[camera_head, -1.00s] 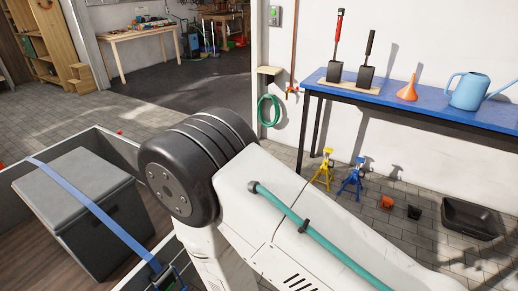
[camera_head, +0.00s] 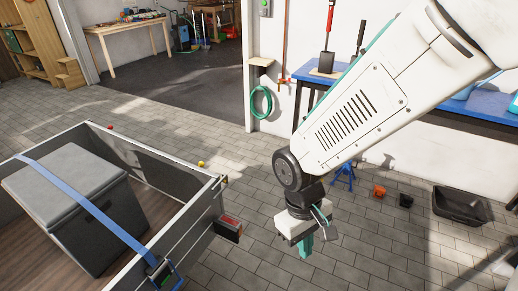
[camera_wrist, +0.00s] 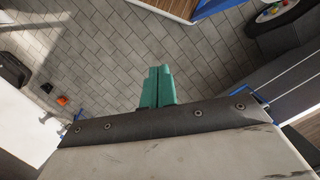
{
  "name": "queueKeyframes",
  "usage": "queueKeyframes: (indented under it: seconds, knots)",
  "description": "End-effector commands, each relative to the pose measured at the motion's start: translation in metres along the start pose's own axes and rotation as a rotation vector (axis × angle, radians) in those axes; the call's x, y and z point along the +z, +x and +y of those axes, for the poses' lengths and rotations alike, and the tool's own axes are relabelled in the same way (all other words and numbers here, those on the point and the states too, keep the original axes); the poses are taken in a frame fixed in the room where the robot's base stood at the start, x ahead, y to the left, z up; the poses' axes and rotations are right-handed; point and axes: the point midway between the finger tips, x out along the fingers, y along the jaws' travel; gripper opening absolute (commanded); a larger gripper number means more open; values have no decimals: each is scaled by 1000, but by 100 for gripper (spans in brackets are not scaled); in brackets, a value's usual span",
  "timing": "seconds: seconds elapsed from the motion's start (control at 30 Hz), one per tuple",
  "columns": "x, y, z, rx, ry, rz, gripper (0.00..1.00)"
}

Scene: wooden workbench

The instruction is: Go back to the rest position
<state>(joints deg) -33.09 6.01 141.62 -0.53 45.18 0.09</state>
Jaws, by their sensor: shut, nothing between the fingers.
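My gripper (camera_head: 304,246) hangs at the end of my white arm, pointing down over the paved floor, right of the trailer-like bed. Its green fingers are together and hold nothing. In the wrist view the shut green fingers (camera_wrist: 157,86) point out over bare grey paving. No object touches the gripper.
A grey-walled bed (camera_head: 184,238) at left holds a grey box (camera_head: 75,195) under a blue strap. A blue table (camera_head: 480,104) stands at the right wall, partly hidden by my arm. A black tub (camera_head: 460,206) and small pots (camera_head: 379,191) lie on the floor. Paving between is free.

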Motion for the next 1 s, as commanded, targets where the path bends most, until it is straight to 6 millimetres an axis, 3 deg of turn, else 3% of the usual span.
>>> queueKeyframes:
  seconds: [0.03,0.2,0.5,0.8,1.0]
  knots:
    - [14,-20,12,-9,42,4,0]
    - [67,-68,43,-38,167,2,0]
    - [153,-128,76,-66,398,126,0]
    - [190,-157,97,-35,568,321,0]
    - [193,-158,100,-33,587,329,0]
